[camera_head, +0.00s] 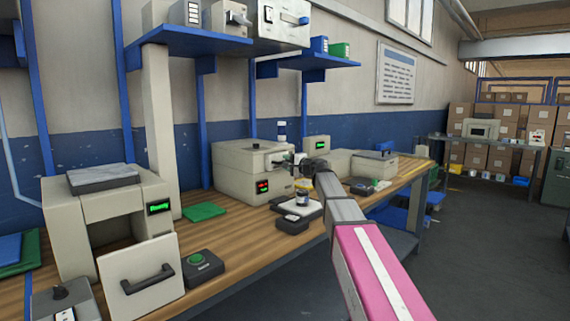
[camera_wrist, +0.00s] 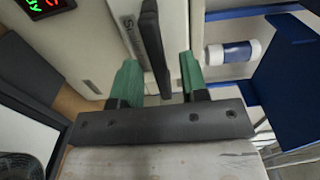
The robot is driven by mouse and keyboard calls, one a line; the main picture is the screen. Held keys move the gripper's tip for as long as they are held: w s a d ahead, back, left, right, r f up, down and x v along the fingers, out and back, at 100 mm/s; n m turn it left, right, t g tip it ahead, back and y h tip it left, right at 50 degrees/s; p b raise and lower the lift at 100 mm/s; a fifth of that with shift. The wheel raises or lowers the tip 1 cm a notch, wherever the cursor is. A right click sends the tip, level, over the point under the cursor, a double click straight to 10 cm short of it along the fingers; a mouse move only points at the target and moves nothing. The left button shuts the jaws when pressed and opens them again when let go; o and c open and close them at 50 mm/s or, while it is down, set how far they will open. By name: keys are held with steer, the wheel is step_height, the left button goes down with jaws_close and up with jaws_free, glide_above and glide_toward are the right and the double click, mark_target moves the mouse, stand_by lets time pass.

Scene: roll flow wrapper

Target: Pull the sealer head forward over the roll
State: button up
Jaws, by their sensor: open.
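A beige machine (camera_head: 240,172) with red and green lit readouts stands mid-bench; I take it as the sealer, though its head is hard to make out. In the wrist view its pale front (camera_wrist: 97,45) carries partly hidden lettering. A black bar-like handle (camera_wrist: 152,40) stands out from it. My gripper (camera_wrist: 160,80) is open, with one green fingertip on each side of the handle; contact cannot be told. In the head view my gripper (camera_head: 297,161) is small at the machine's right front. A white cylinder with a blue band (camera_head: 282,131) stands behind; I cannot tell whether it is the roll.
A small jar (camera_head: 302,198) stands on a scale in front of the machine. A beige unit with a "Ready" display (camera_head: 118,205) and a black-handled panel (camera_head: 142,277) are at left. A green-button box (camera_head: 201,267) lies beside them. Blue shelves (camera_head: 190,38) hang above.

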steer(key=shift+w+a, duration=0.5)
steer(key=shift+a, duration=0.05)
jaws_close()
steer(key=v, duration=1.9)
steer(key=shift+s+d, duration=0.2)
jaws_free()
steer(key=shift+d, duration=0.1)
